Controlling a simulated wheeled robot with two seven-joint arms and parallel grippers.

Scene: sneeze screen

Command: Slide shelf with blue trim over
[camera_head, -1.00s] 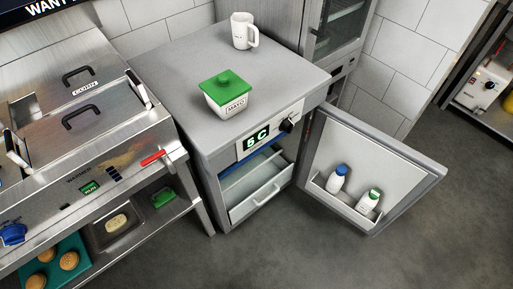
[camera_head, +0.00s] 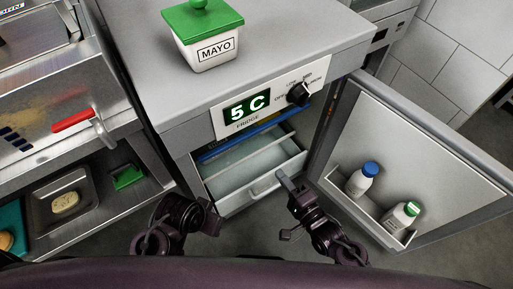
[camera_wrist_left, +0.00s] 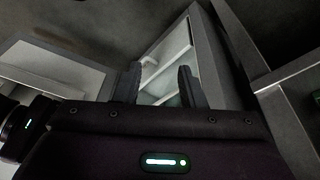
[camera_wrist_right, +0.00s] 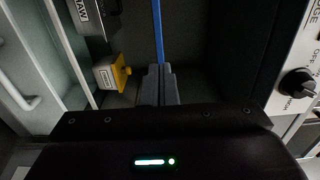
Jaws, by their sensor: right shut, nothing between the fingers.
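The shelf with blue trim (camera_head: 245,138) is inside the open fridge, just under the control panel. Its blue front edge shows as a thin strip in the right wrist view (camera_wrist_right: 157,30). My right gripper (camera_head: 281,177) is in front of the fridge opening, near the drawer handle in the head view. In the right wrist view its fingers (camera_wrist_right: 159,82) are together and empty, close to the end of the blue strip; I cannot tell whether they touch it. My left gripper (camera_head: 212,220) is low, left of the drawer, with its fingers (camera_wrist_left: 160,87) apart and empty.
The fridge door (camera_head: 420,150) stands open at right, with two bottles in its rack. A clear-fronted drawer (camera_head: 240,183) lies below the shelf. A yellow item (camera_wrist_right: 112,72) shows inside. The mayo tub (camera_head: 205,45) stands on top. A steel counter (camera_head: 70,125) is at left.

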